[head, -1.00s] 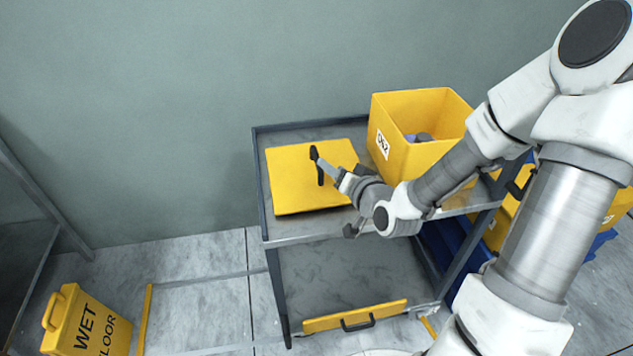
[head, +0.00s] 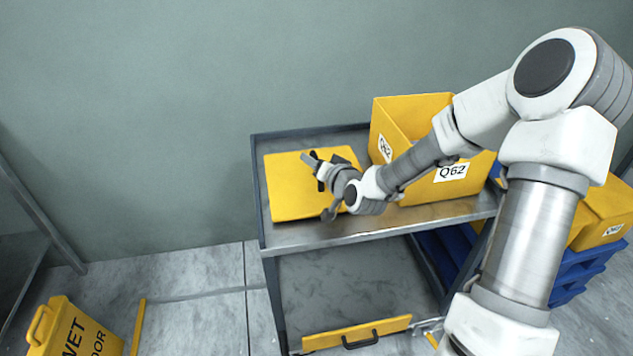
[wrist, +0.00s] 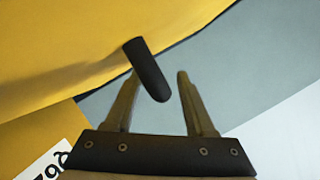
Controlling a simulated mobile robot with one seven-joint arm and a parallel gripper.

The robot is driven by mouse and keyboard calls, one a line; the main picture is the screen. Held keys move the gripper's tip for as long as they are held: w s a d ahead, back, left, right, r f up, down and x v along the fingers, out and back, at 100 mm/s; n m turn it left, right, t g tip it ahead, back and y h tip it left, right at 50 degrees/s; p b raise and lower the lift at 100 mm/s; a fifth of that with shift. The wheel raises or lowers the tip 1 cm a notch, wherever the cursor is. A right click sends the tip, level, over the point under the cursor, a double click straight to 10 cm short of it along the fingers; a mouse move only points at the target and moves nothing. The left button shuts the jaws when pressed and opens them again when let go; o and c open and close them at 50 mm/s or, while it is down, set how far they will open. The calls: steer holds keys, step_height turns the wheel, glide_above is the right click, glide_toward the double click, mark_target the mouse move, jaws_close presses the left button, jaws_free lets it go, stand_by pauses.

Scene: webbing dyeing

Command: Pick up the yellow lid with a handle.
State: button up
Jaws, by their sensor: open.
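The yellow lid (head: 288,195) lies flat on the left part of the cart's top shelf. Its black handle stands up from it and is partly hidden behind my gripper (head: 319,185) in the head view. My gripper is open and over the lid. In the wrist view the black handle (wrist: 149,68) shows between the two fingers of my gripper (wrist: 156,75), with a gap to the right finger. The left finger is very near or overlaps it in the picture; I cannot tell whether they touch. The lid (wrist: 65,45) fills the upper left there.
A yellow open box (head: 400,115) labelled Q62 stands on the shelf just right of the lid, beneath my arm. The grey cart (head: 400,222) has a raised rim. A yellow panel with a black handle (head: 318,342) is low on the cart. A wet-floor sign (head: 75,330) stands lower left.

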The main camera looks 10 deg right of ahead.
jaws_close()
stand_by(1.4)
